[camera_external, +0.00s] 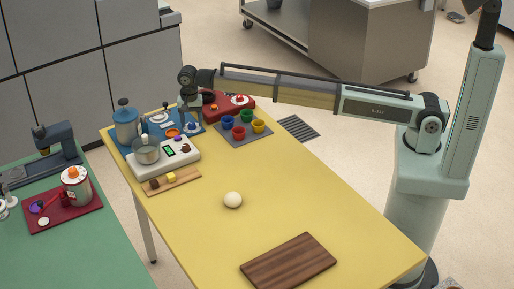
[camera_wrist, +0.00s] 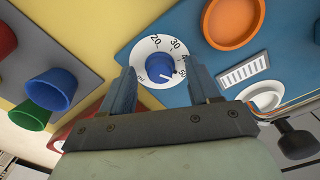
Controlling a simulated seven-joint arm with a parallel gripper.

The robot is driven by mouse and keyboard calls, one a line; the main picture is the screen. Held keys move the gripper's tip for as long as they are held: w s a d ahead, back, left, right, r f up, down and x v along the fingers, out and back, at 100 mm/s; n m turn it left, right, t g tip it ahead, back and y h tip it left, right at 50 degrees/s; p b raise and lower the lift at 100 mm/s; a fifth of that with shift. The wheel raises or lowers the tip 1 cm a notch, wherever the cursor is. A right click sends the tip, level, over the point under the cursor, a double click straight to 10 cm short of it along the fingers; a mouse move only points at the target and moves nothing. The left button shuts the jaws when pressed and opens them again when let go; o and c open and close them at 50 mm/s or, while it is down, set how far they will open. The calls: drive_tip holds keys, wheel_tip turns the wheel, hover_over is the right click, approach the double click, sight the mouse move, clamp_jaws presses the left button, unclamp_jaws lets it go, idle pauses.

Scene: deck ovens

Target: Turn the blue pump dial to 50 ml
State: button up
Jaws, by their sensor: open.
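The blue pump dial (camera_wrist: 160,67) is a round blue knob on a white ring scale (camera_wrist: 146,48), seen in the wrist view. The scale reads 20, 30 and higher numbers; the lower right figures are partly covered. A small pale mark on the knob seems to point to the lower right, but its exact reading is unclear. My gripper (camera_wrist: 160,70) is open, with one finger on each side of the dial; contact cannot be told.
The blue canister (camera_external: 127,122), white scale unit (camera_external: 180,162), red unit (camera_external: 235,106) and grey tray of coloured cups (camera_external: 246,137) crowd around. The yellow table (camera_external: 290,200) is mostly clear nearer the front.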

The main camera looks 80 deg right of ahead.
sight(192, 123)
wheel_tip(192, 123, up, 14)
drive_tip(key=shift+f, duration=0.2)
idle(0.4)
